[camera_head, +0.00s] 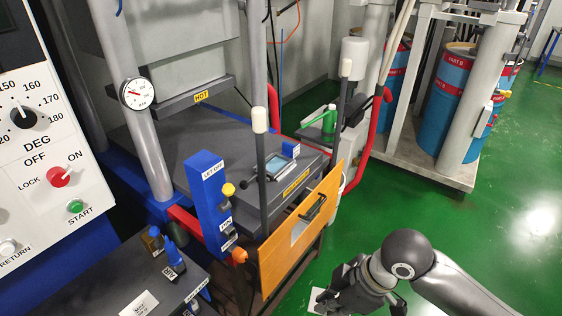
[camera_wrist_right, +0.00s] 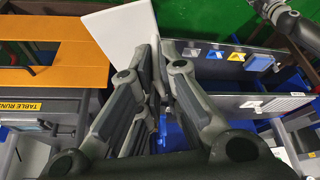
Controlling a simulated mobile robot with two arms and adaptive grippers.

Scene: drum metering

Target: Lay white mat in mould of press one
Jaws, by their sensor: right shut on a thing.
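My right gripper (camera_head: 338,292) is low at the bottom of the head view, in front of and to the right of the orange guard. It is shut on a thin white mat (camera_wrist_right: 116,36), which sticks out beyond the fingers in the right wrist view. Only a small white edge of the mat (camera_head: 315,298) shows in the head view. The press has a dark table (camera_head: 185,130) under a hot upper plate (camera_head: 190,92). A small frame with a pale blue inside (camera_head: 278,164), which looks like the mould, sits near the table's front. My left gripper is out of view.
An orange guard (camera_head: 278,262) with a black handle stands at the press front. White-capped posts (camera_head: 261,165) flank the mould. A blue control post (camera_head: 207,195) is left of it. Drums (camera_head: 447,95) stand behind at right. Green floor is clear at right.

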